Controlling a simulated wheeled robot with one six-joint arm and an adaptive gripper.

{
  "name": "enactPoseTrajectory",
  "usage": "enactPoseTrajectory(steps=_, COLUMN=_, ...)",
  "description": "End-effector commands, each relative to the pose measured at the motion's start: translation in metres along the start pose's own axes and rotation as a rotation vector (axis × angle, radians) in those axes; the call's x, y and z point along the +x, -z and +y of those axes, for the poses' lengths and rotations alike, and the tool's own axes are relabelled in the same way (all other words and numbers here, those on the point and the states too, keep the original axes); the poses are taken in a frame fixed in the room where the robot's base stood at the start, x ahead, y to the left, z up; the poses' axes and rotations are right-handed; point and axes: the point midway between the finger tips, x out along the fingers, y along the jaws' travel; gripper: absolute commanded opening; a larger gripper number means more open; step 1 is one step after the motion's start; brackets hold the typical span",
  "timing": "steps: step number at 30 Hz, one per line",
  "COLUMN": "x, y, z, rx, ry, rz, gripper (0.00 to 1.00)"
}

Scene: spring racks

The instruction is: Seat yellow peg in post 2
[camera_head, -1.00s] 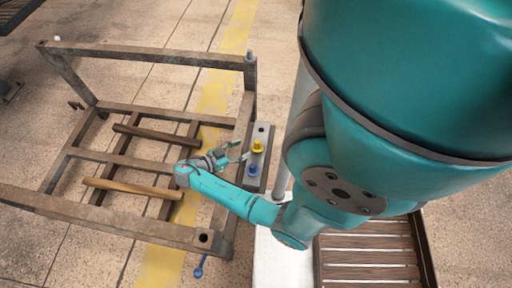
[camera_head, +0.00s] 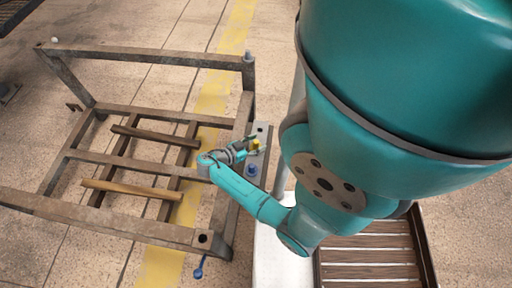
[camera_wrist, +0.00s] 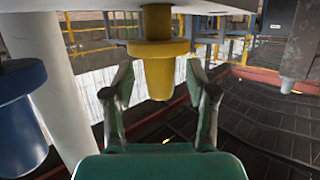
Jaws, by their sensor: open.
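The yellow peg (camera_head: 255,146) stands on a narrow grey strip (camera_head: 257,183) beside the rack, between a dark hole and a blue peg (camera_head: 252,170). My gripper (camera_head: 247,145) is at the yellow peg, with its fingers open. In the wrist view, the yellow peg (camera_wrist: 158,72) sits between the two open fingers (camera_wrist: 160,90), and its wide collar shows above the fingertips. I see no firm contact. The blue peg (camera_wrist: 20,118) is at the left there. The rack has corner posts; one at the near right has an open top (camera_head: 203,239). I cannot tell which is post 2.
A grey peg (camera_head: 248,56) tops the far right post, and a white one (camera_head: 54,40) the far left. A blue item (camera_head: 199,268) lies below the near right post. A slatted crate (camera_head: 368,255) is at the lower right.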

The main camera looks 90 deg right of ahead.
Motion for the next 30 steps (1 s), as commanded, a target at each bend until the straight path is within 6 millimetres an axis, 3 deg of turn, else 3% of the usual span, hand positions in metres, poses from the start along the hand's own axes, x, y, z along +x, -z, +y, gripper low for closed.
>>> enactPoseTrajectory(steps=2, x=0.0, y=0.0, z=0.0, rx=0.0, ry=0.0, rz=0.0, gripper=0.57)
enactPoseTrajectory(steps=3, x=0.0, y=0.0, z=0.0, rx=0.0, ry=0.0, rz=0.0, gripper=0.52)
enactPoseTrajectory(steps=9, x=0.0, y=0.0, z=0.0, rx=0.0, ry=0.0, rz=0.0, gripper=0.02)
enactPoseTrajectory(steps=10, x=-0.001, y=0.0, z=0.0, rx=0.0, ry=0.0, rz=0.0, gripper=0.0)
enactPoseTrajectory(steps=23, x=-0.002, y=0.005, z=-0.001, rx=0.003, ry=0.001, rz=0.0, gripper=0.0)
enactPoseTrajectory(steps=30, x=-0.013, y=0.039, z=-0.001, rx=0.006, ry=0.002, rz=-0.001, gripper=0.0)
